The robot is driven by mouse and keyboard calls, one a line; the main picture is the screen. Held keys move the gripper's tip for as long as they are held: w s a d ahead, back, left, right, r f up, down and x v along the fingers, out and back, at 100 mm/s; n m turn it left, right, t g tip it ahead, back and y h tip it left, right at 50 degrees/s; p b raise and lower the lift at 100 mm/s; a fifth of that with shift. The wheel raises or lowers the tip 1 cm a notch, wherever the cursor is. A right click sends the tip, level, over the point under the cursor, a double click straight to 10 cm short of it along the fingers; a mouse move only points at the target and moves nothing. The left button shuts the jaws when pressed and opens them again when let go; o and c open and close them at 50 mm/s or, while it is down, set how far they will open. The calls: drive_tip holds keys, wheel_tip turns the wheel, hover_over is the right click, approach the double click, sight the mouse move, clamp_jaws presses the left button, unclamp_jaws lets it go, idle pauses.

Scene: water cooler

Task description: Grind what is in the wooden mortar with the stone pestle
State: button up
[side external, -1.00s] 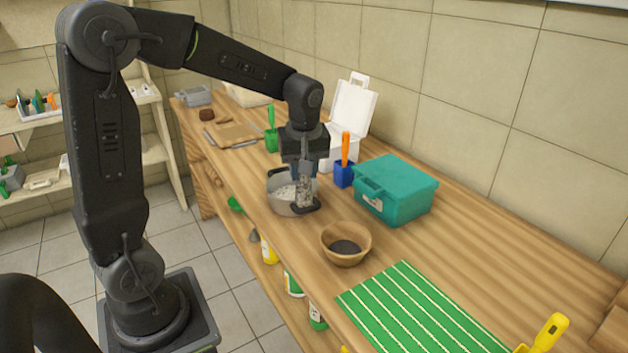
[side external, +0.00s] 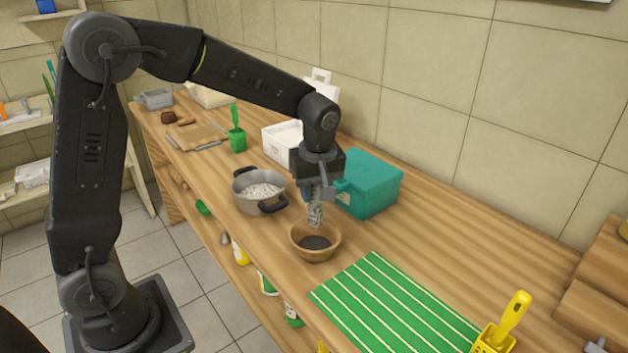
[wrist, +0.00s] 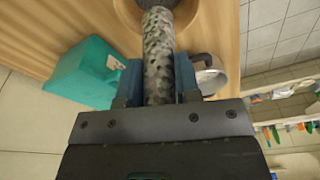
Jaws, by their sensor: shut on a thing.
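The wooden mortar (side external: 315,256) is a round brown bowl on the counter with dark stuff (side external: 314,242) in it. My gripper (side external: 312,192) is shut on the stone pestle (side external: 316,213), which is speckled grey and hangs upright. The pestle's lower end shows at the mortar's back rim in the side view. In the wrist view, the pestle (wrist: 158,50) runs between my two fingers toward the mortar (wrist: 127,14). I cannot tell whether its tip touches the contents.
A grey pot (side external: 258,200) with white pieces stands left of the mortar. A teal box (side external: 371,185) is behind it, close to my gripper.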

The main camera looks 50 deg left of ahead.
sight(316, 219)
drive_tip(key=shift+f, duration=3.75)
drive_tip(key=shift+d, duration=0.15)
